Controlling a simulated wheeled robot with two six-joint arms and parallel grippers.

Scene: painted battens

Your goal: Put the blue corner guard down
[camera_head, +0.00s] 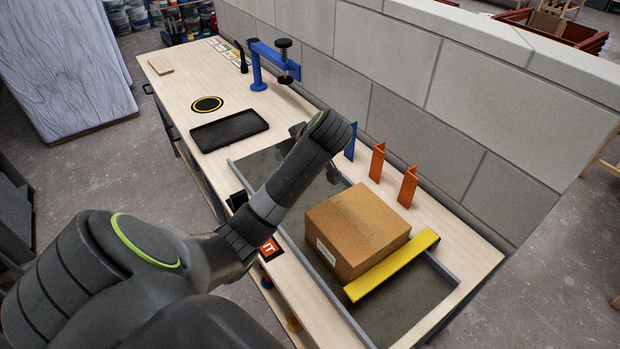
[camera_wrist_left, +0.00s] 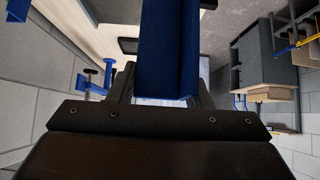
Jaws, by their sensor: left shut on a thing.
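The blue corner guard (camera_wrist_left: 168,55) is a long folded strip in the left wrist view, running up out of the frame between my fingers. My left gripper (camera_wrist_left: 160,92) is shut on it. In the head view my left arm comes in from the left, and its wrist hides most of the gripper (camera_head: 290,140) and the guard, above the far part of the grey-rimmed recess. A blue upright piece (camera_head: 350,142) shows just right of the wrist, beside the wall; I cannot tell whether it stands apart from the held guard. My right gripper is not in view.
A cardboard box (camera_head: 358,228) sits in the recess (camera_head: 425,300), with a yellow corner guard (camera_head: 395,264) along its near right edge. Orange guards (camera_head: 377,161) (camera_head: 408,186) stand by the wall. A black tray (camera_head: 229,130) and blue clamp (camera_head: 262,66) are farther back.

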